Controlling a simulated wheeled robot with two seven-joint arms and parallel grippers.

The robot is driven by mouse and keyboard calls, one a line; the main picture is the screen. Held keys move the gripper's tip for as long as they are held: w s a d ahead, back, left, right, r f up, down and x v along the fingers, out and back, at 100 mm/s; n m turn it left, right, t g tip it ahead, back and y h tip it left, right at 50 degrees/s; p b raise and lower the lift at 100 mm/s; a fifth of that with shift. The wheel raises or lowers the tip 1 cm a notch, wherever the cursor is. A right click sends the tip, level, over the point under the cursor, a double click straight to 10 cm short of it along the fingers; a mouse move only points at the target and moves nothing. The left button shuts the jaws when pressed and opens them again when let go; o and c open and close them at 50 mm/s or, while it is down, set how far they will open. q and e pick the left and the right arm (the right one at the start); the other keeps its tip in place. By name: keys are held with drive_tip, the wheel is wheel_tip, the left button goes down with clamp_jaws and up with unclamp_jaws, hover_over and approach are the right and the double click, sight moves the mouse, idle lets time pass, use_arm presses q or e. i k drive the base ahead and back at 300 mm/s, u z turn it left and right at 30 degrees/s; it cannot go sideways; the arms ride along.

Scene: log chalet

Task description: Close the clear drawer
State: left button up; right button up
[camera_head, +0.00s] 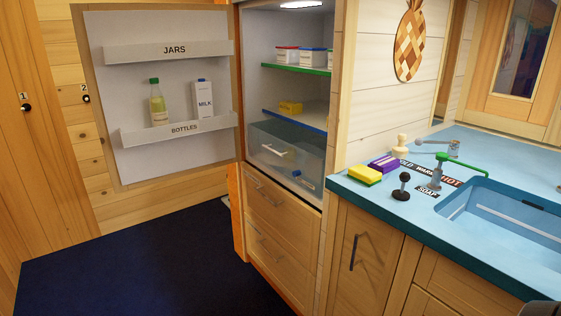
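The clear drawer (262,160) is low inside the open fridge, under the blue-edged shelf. It is see-through, with a pale handle bar (277,152) across it. A small blue-and-white item (303,180) shows through its right part. From this angle I cannot tell exactly how far the drawer stands out of the fridge. Neither of my grippers is in view. A dark shape at the bottom right corner is too cut off to identify.
The fridge door (165,90) is swung wide open to the left, holding a bottle (157,104) and a milk carton (202,100). Wooden drawers (275,205) are below. A blue counter (375,195) juts out at the right. The dark floor (150,265) in front is clear.

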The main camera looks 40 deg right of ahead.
sight(314, 178)
drive_tip(key=k, duration=0.65)
drive_tip(key=u, duration=0.5)
drive_tip(key=i, duration=1.95)
drive_tip(key=z, duration=0.7)
drive_tip(key=i, duration=1.25)
drive_tip(key=z, duration=1.25)
